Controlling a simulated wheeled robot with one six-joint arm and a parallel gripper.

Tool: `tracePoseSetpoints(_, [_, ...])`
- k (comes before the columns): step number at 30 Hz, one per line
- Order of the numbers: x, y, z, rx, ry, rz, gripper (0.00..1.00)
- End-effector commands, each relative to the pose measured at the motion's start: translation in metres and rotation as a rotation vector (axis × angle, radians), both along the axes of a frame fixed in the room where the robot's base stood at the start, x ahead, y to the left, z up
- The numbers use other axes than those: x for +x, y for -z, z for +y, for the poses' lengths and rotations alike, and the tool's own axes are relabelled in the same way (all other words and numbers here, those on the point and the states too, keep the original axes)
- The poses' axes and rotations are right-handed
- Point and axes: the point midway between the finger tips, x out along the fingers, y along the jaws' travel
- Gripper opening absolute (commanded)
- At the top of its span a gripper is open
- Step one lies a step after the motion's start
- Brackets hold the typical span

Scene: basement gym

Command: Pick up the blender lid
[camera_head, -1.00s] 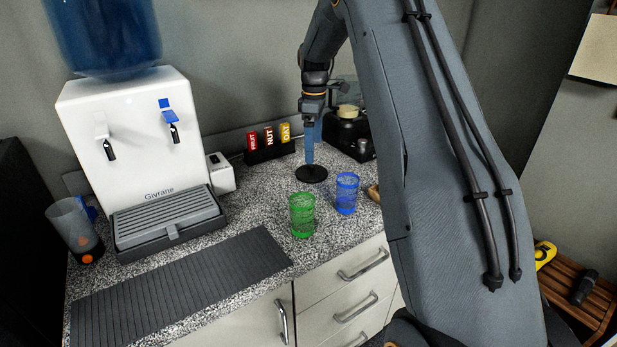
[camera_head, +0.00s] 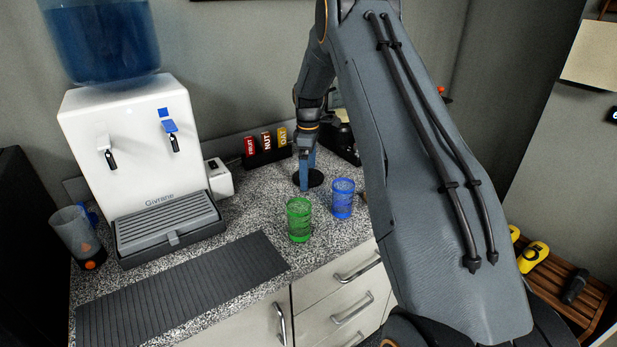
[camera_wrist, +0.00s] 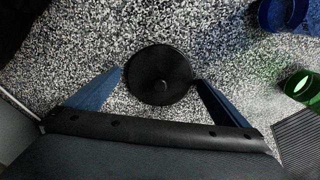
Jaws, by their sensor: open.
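The blender lid (camera_head: 314,180) is a black disc lying flat on the speckled counter, behind the green and blue cups. In the wrist view the lid (camera_wrist: 158,72) shows a small round knob at its middle. My gripper (camera_head: 305,186) points down at the lid, with its blue fingers partly in front of it. In the wrist view my gripper (camera_wrist: 160,83) is open and empty, with one finger on each side of the lid's near edge. I cannot tell whether the fingertips touch the lid or counter.
A green cup (camera_head: 299,220) and a blue cup (camera_head: 343,198) stand in front of the lid. A bar holder (camera_head: 266,155) and dark blender base (camera_head: 343,141) are behind. A white water dispenser (camera_head: 135,150) and grey mat (camera_head: 185,290) are left.

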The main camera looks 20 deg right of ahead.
Motion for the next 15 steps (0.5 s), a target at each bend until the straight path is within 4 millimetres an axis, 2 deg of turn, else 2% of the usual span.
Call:
tracePoseSetpoints(2, [0.0001, -0.0001, -0.0001, 0.000, 0.000, 0.000, 0.98])
tracePoseSetpoints(9, [0.0001, -0.0003, -0.0001, 0.000, 0.000, 0.000, 0.60])
tracePoseSetpoints(15, [0.0002, -0.0008, -0.0001, 0.000, 0.000, 0.000, 0.60])
